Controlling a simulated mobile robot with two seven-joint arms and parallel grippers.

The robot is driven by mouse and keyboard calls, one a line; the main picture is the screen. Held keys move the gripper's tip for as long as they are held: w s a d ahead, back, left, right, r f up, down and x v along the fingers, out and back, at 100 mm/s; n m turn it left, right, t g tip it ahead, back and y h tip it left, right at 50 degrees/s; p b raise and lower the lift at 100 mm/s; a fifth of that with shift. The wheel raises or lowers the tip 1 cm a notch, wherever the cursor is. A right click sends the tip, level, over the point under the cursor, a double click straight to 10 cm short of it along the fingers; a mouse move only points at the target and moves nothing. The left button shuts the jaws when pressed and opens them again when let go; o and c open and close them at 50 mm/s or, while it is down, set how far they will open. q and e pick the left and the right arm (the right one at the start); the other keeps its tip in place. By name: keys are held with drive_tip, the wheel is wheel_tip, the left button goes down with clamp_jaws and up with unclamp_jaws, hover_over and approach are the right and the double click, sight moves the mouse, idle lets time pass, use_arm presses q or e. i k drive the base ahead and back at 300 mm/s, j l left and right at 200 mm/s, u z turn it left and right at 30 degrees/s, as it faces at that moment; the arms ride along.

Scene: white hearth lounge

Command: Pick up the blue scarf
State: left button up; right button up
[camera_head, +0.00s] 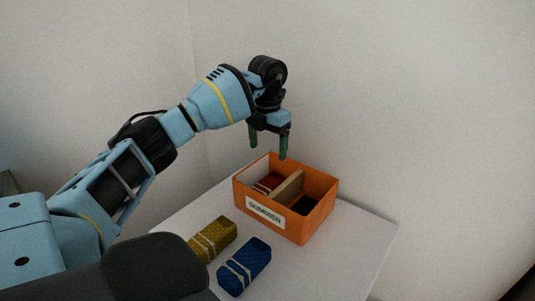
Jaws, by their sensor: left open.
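The blue scarf (244,267) is a rolled bundle with pale bands, lying on the white table (335,262) near the front. My left gripper (268,146) is open and empty, pointing down above the back left part of an orange box, above and behind the scarf and apart from it. My right gripper is not in view.
A yellow rolled bundle (213,239) lies left of the blue one, close to it. The orange box (317,223) has a white label and a tan divider (286,190); a dark red item (269,182) lies in its left compartment. Walls stand behind the table.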

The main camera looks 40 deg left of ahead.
sight(234, 275)
drive_tip(key=k+l, duration=0.75)
drive_tip(key=l, duration=0.2)
